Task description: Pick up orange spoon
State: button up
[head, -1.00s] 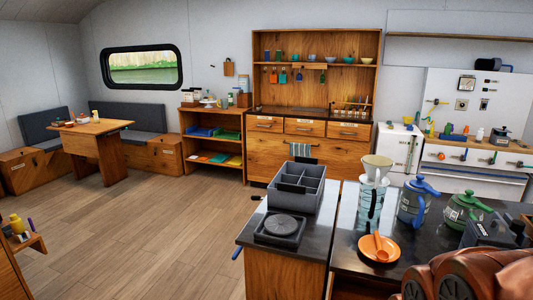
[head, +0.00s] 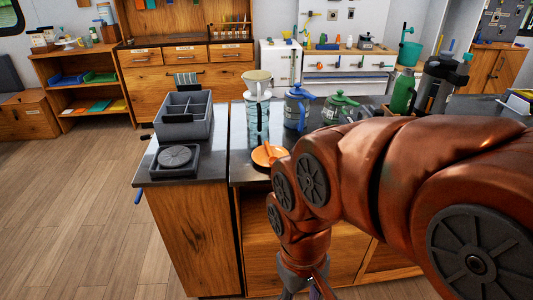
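The orange spoon (head: 270,152) lies on an orange saucer (head: 258,160) near the front edge of the dark counter. My arm hides the right part of the saucer in the head view. My gripper (head: 303,287) hangs at the bottom edge of the picture, in front of the counter's wooden side and lower than the spoon. It is apart from the spoon and saucer. Its fingertips are cut off by the frame, so I cannot see whether it is open or shut.
A coffee dripper on a clear carafe (head: 257,115) stands just behind the saucer. Blue (head: 297,108) and green (head: 340,110) pots stand to the right. A grey divided bin (head: 184,117) and a black scale (head: 175,158) are left. Floor at left is clear.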

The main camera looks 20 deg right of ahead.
aim_at(271, 158)
jog(key=u, duration=0.5)
jog(key=i, duration=0.35)
jog(key=u, duration=0.1)
